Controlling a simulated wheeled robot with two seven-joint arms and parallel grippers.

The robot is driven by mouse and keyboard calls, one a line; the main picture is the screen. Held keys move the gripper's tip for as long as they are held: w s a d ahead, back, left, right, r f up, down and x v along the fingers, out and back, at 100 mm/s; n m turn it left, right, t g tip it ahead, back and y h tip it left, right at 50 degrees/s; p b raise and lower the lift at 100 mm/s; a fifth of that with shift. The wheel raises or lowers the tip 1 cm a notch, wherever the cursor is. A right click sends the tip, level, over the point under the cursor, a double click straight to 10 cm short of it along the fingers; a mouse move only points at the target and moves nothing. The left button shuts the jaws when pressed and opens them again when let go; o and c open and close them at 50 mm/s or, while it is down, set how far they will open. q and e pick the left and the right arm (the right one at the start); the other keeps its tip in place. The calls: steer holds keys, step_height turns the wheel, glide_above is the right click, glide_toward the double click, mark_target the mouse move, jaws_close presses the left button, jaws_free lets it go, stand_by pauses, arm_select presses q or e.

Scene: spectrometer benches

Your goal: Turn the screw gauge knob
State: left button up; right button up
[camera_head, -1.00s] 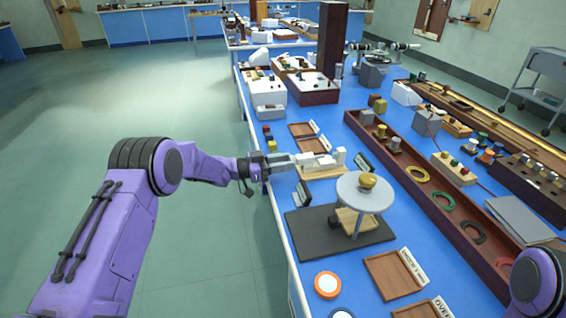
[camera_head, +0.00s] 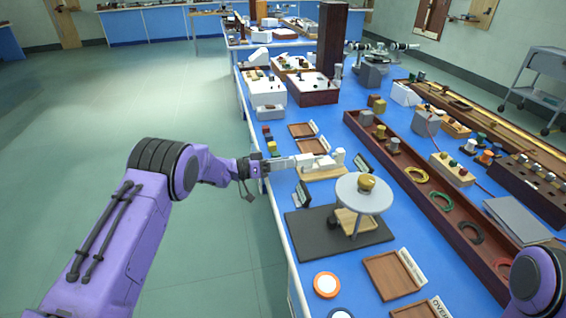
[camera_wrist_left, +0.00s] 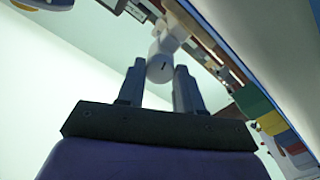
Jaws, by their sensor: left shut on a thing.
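The white screw gauge (camera_head: 322,161) stands on a light wooden base near the left edge of the blue bench. My left gripper (camera_head: 290,162) reaches in from the left and is shut on the gauge's knob at its left end. In the left wrist view the pale round knob (camera_wrist_left: 160,69), with a short black mark on its face, sits between the two grey fingertips (camera_wrist_left: 160,72). The rest of the gauge runs on behind the knob there. My right gripper is out of view; only a part of my right arm shows at the lower right.
A round grey stand (camera_head: 364,196) with a brass piece on top is in front of the gauge. Small dark label signs (camera_head: 302,194) stand close by.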

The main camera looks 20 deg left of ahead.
arm_select(q)
steer(key=shift+n, duration=0.6)
steer(key=o, duration=1)
steer(key=shift+o, duration=0.2)
steer(key=b+v, duration=0.1)
steer(key=v, duration=0.9)
steer(key=shift+s+a, duration=0.2)
steer(key=shift+a, duration=0.05)
